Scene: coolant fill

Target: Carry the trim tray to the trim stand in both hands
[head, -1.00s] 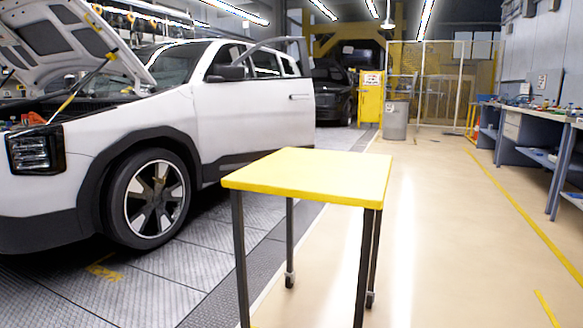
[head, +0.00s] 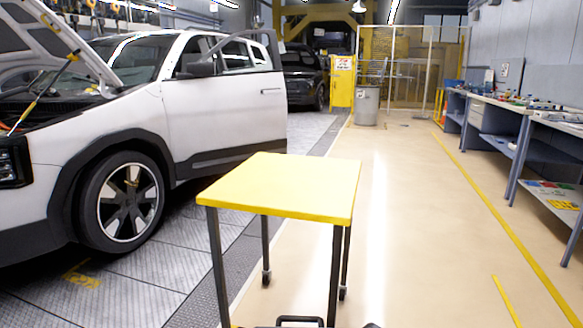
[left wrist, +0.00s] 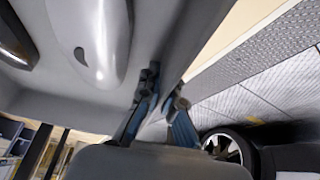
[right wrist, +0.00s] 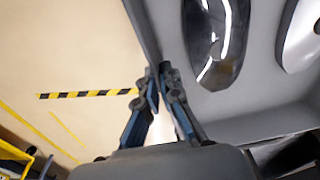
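The trim stand, a table with a yellow top (head: 280,185) and dark legs, stands ahead of me in the head view. The grey trim tray shows in the left wrist view (left wrist: 50,95) and the right wrist view (right wrist: 265,115). Glossy white and dark trim pieces lie in it. My left gripper (left wrist: 165,95) has its fingers on either side of one tray wall and looks shut on it. My right gripper (right wrist: 161,75) likewise grips another wall. In the head view only a dark handle-like shape (head: 300,321) shows at the bottom edge; the grippers are out of that view.
A white car (head: 130,130) with its hood raised and a door open stands left of the stand. Workbenches (head: 540,120) line the right wall. The floor right of the stand is clear. The yellow top is bare.

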